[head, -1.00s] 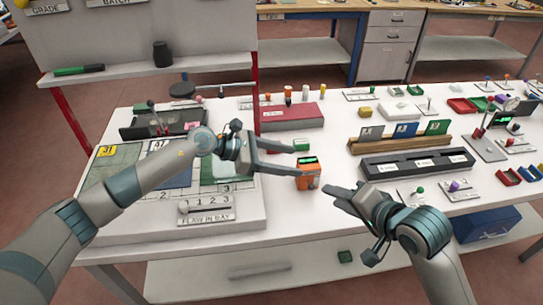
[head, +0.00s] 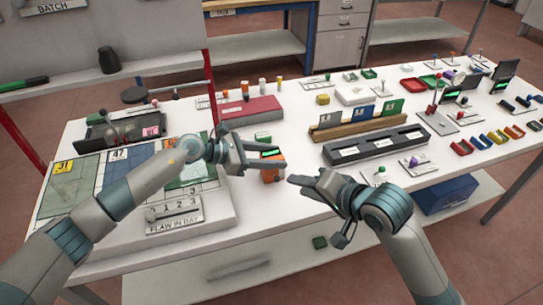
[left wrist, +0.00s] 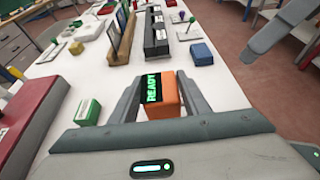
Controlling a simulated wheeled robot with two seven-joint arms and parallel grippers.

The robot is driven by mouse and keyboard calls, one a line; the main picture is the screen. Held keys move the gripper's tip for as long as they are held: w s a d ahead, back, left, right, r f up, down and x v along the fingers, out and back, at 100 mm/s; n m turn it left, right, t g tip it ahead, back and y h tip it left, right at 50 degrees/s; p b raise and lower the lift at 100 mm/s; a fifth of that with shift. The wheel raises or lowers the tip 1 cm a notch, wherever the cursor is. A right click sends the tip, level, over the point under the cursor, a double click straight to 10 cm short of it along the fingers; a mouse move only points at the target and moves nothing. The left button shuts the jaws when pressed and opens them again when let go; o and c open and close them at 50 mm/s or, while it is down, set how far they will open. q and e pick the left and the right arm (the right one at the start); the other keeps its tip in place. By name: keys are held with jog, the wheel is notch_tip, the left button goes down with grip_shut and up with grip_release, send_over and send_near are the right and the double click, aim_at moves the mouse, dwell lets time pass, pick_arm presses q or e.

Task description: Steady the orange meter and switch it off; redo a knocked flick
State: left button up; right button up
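The orange meter (head: 268,176) stands upright near the front edge of the white table. Its dark screen shows green text, reading READY in the left wrist view (left wrist: 166,101). My left gripper (head: 283,156) has a finger along each side of the meter and looks shut on it; the near finger hides part of it in the head view. The meter's switch is not clearly visible.
A green-and-white block (left wrist: 87,111) sits close beside the meter, with a red box (head: 250,110) behind it. A long black tray (head: 375,145) and a wooden rack (head: 340,130) stand to the right. The flaw-in-bay panel (head: 175,217) is at the left front.

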pick_arm(q)
jog(key=c, duration=0.7)
pick_arm(e)
jog(key=shift+a, duration=0.1)
grip_shut()
jog(key=w+a+f+g+h, duration=0.1)
jog(key=w+a+f+g, duration=0.1)
jog(key=a+g, duration=0.75)
jog(key=w+d+r+m+h, duration=0.1)
jog(key=w+h, duration=0.1)
jog(key=w+d+r+m+h, duration=0.1)
jog(key=w+r+h, duration=0.1)
jog(key=w+d+r+m+h, duration=0.1)
jog(key=w, duration=0.1)
jog(key=shift+d+r+t+h, duration=0.25)
jog(key=shift+t+h, duration=0.1)
jog(key=shift+h, duration=0.05)
